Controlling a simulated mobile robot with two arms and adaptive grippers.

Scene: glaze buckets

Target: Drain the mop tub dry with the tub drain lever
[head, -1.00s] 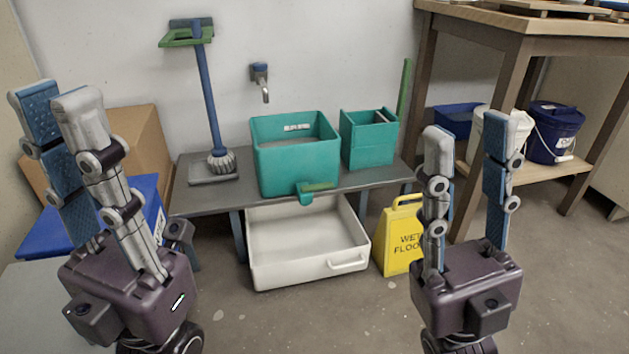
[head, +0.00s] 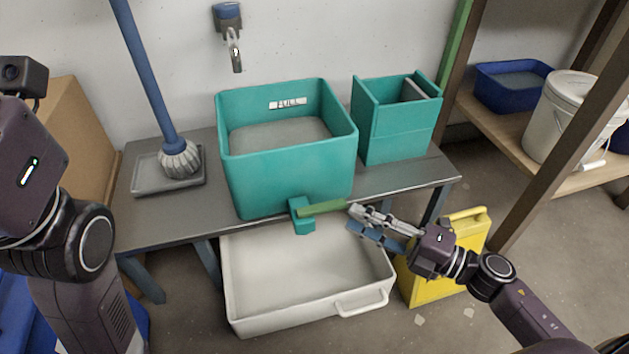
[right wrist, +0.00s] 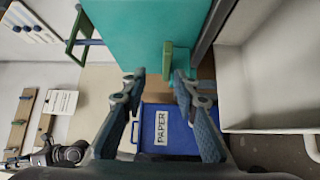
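The teal mop tub (head: 287,178) stands on the grey bench with grey liquid inside and a "FULL" label on its inner back wall. The green tub drain lever (head: 322,208) sticks out to the right from a teal block low on the tub's front. My right gripper (head: 354,217) is open, its fingertips close to the lever's free end. In the right wrist view the lever (right wrist: 168,62) appears between the open fingers (right wrist: 158,78); I cannot tell whether they touch it. My left arm shows at the left edge, but its gripper is out of view.
A white basin (head: 300,318) sits under the bench front. A smaller teal bin (head: 395,130) and a mop (head: 178,155) on a grey tray flank the tub. A yellow sign (head: 450,265) stands behind my right gripper. A wall tap (head: 231,38) is above.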

